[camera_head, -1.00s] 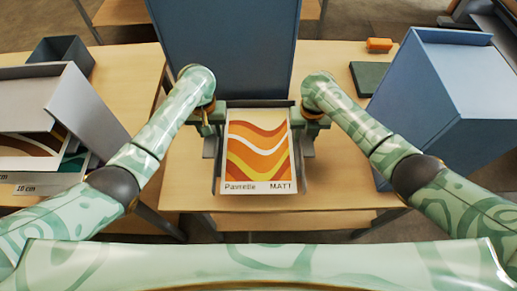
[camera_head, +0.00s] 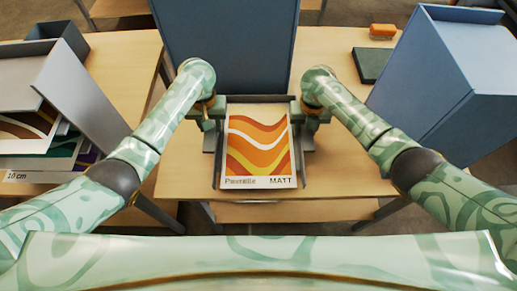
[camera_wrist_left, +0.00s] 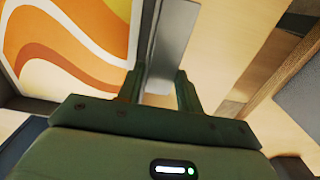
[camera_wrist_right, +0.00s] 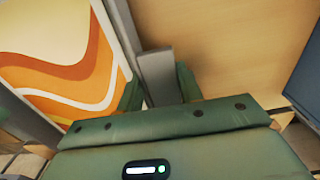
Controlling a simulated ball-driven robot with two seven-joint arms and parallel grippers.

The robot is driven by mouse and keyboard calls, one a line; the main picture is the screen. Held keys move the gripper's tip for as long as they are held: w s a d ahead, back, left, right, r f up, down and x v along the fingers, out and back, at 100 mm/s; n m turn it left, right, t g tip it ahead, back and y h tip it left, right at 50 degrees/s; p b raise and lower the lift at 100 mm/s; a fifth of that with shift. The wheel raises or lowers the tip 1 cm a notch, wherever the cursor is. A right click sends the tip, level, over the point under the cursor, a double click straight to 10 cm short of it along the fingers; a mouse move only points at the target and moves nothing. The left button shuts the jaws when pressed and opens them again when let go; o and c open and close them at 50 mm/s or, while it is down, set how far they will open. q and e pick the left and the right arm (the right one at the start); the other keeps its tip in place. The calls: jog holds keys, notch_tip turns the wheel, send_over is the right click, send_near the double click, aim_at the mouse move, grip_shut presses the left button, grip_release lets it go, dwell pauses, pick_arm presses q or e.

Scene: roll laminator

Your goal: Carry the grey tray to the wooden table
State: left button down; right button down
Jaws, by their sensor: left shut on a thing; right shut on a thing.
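The grey tray (camera_head: 258,188) holds an orange, yellow and white print marked "Pavrelle MATT" (camera_head: 258,145). It is in front of me over the wooden table (camera_head: 180,178); I cannot tell whether it touches the top. My left gripper (camera_head: 217,122) is shut on the tray's left side, and its fingers clasp the grey wall (camera_wrist_left: 168,45) in the left wrist view. My right gripper (camera_head: 300,120) is shut on the right side, and the right wrist view shows its fingers on the grey wall (camera_wrist_right: 157,75).
A tall blue box (camera_head: 225,45) stands just behind the tray. A blue case (camera_head: 440,85) is at the right, with a dark green pad (camera_head: 370,64) and an orange block (camera_head: 382,31) near it. A grey holder with prints (camera_head: 85,95) is at the left.

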pick_arm(q)
jog(key=c, duration=1)
grip_release()
jog(key=shift+a+f, duration=0.15)
jog(key=shift+c, duration=0.2)
pick_arm(e)
jog(key=c, duration=1)
grip_release()
jog(key=shift+d+f, duration=0.15)
jog(key=shift+c, duration=0.2)
pick_arm(q)
jog(key=shift+o, duration=0.6)
jog(key=shift+s, duration=0.15)
pick_arm(e)
jog(key=shift+o, duration=0.6)
jog(key=shift+s, duration=0.1)
pick_arm(q)
jog(key=shift+r, duration=0.2)
jog(key=shift+r, duration=0.35)
notch_tip(320, 180, up, 11)
pick_arm(e)
notch_tip(320, 180, up, 12)
